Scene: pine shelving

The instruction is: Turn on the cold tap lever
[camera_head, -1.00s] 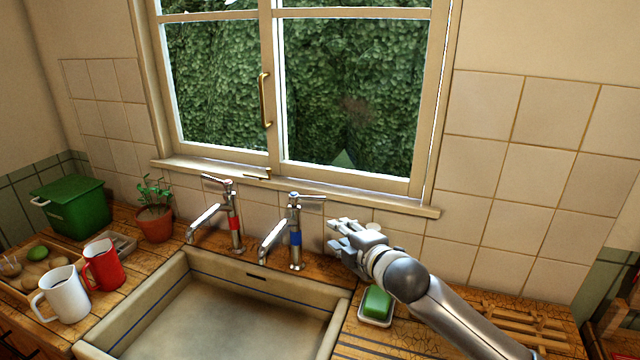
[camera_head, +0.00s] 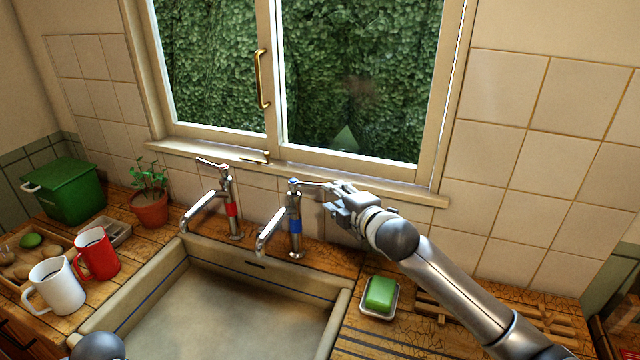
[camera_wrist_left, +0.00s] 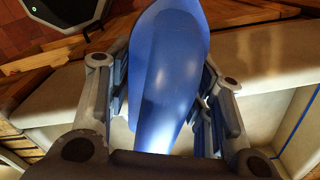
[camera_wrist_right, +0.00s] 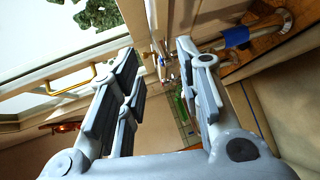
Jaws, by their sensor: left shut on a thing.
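The cold tap (camera_head: 295,226) has a blue band and stands at the back right of the sink; its lever (camera_head: 312,184) points right. The blue band also shows in the right wrist view (camera_wrist_right: 236,37). My right gripper (camera_head: 343,195) is at the outer end of the lever; I cannot tell whether it touches. In the right wrist view its fingers (camera_wrist_right: 157,55) are apart. The hot tap (camera_head: 232,207) has a red band and stands to the left. My left gripper (camera_wrist_left: 158,85) is shut on a smooth blue object (camera_wrist_left: 165,60), seen only in the left wrist view.
The sink (camera_head: 220,300) lies below the taps. A green soap (camera_head: 380,294) in a dish is right of it. A white mug (camera_head: 56,287), a red mug (camera_head: 97,255), a potted plant (camera_head: 150,208) and a green bin (camera_head: 66,190) are left. The window sill (camera_head: 400,192) is close behind.

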